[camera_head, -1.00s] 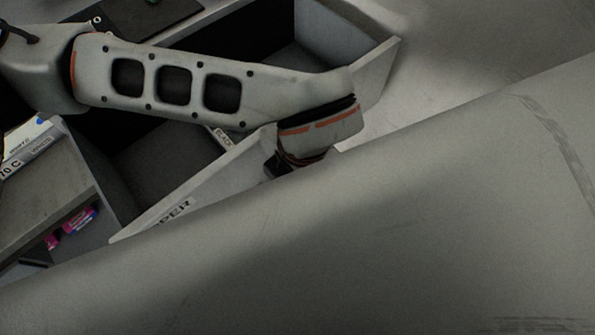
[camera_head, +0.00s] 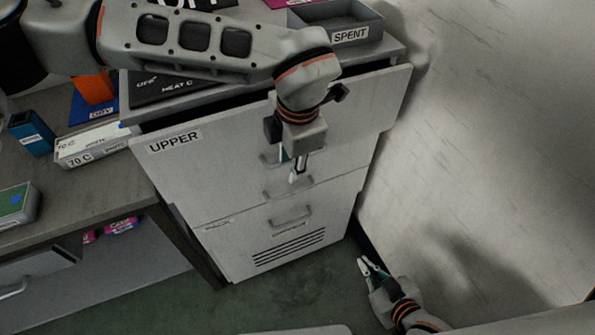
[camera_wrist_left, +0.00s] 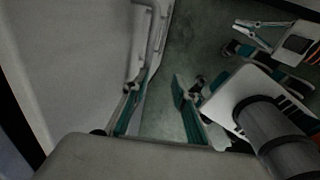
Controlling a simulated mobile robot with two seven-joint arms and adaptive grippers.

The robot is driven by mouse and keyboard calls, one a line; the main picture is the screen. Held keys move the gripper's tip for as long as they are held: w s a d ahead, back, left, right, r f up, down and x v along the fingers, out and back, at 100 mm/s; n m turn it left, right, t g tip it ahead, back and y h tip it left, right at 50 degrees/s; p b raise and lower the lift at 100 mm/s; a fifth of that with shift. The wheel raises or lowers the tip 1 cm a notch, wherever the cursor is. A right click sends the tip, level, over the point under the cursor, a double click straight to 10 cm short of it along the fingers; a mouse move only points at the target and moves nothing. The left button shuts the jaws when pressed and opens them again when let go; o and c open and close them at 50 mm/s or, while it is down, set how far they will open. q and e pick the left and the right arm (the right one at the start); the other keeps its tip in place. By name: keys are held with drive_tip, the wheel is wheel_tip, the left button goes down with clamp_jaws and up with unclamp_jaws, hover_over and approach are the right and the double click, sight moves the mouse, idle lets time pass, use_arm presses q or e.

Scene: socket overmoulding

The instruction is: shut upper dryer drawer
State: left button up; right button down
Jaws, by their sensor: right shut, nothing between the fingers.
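The upper dryer drawer (camera_head: 222,160), a grey front labelled UPPER, sits nearly flush with its cabinet. A narrow dark gap shows along its top edge. My left gripper (camera_head: 296,172) points down in front of this drawer front, close to its handle (camera_head: 270,159). In the left wrist view, the left gripper's fingers (camera_wrist_left: 156,88) are apart with nothing between them, and a bar handle (camera_wrist_left: 156,35) stands just beyond the left finger. I cannot tell whether they touch. My right gripper (camera_head: 367,266) is low by the cabinet's right side, shut and empty; it also shows in the left wrist view (camera_wrist_left: 262,32).
Below the drawer is a lower front with a handle (camera_head: 290,217) and vent slots. A SPENT tray (camera_head: 340,28) stands on the cabinet top. A bench (camera_head: 95,195) with boxes adjoins on the left, a pale wall on the right. Green floor lies in front.

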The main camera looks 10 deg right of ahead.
use_arm(q)
drive_tip(key=shift+f, duration=0.15)
use_arm(e)
drive_tip(key=shift+s+f, duration=0.1)
drive_tip(key=shift+f, duration=0.05)
drive_tip(key=shift+a, duration=0.1)
